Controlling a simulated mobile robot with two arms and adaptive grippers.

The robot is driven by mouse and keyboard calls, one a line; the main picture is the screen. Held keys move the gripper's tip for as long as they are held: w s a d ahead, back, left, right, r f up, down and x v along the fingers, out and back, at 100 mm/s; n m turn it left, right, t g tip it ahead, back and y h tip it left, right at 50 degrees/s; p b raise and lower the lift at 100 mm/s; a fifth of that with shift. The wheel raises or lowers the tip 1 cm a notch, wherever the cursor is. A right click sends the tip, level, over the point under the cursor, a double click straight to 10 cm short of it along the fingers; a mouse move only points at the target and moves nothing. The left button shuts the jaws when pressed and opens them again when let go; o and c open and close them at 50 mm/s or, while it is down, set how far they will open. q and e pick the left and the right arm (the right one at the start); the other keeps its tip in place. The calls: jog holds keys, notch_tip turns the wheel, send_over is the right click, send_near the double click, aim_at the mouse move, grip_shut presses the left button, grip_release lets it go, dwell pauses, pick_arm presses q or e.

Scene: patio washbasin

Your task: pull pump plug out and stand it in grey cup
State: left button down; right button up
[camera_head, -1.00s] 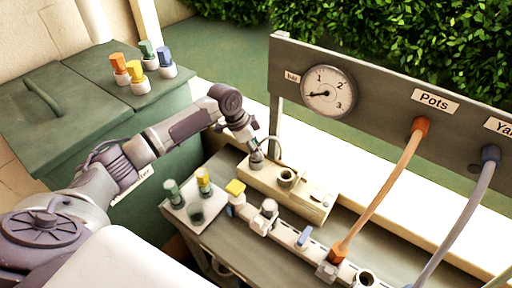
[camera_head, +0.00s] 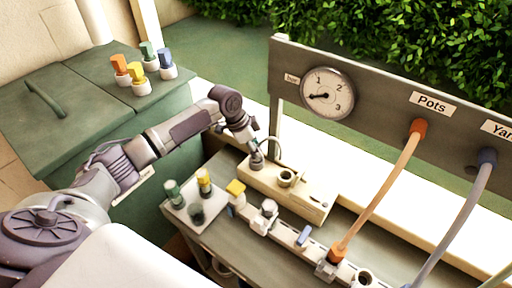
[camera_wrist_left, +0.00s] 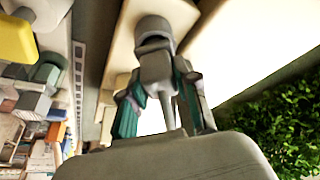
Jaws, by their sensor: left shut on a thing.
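My left gripper (camera_head: 251,141) reaches down over the left end of the beige pump box (camera_head: 312,206). It is shut on the grey pump plug (camera_head: 257,162), which stands at that end of the box. The plug also shows between the teal-padded fingers in the left wrist view (camera_wrist_left: 155,62). I cannot tell how deep the plug sits. A dark grey cup (camera_head: 196,214) stands on the pale tray (camera_head: 181,207), to the left of the pump box, and its mouth looks empty. My right gripper is not in view.
Green (camera_head: 172,190) and yellow (camera_head: 204,180) plugs stand on the tray near the cup. A pale manifold (camera_head: 284,232) with fittings runs in front of the pump box. Orange (camera_head: 378,195) and grey-blue (camera_head: 457,220) hoses hang from the upright board at right.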

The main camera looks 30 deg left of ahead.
pick_arm(q)
jog(key=shift+p, duration=0.4)
dwell(0.3)
jog(key=shift+f+b, duration=0.3)
jog(key=shift+f, duration=0.25)
dwell(0.3)
jog(key=c, duration=1.1)
grip_release()
jog(key=shift+c, duration=0.2)
jog(key=shift+r, duration=0.1)
jog(key=p+v, duration=1)
jog(key=shift+r+p, duration=0.3)
jog(key=shift+r, duration=0.05)
jog(key=shift+s+a, duration=0.1)
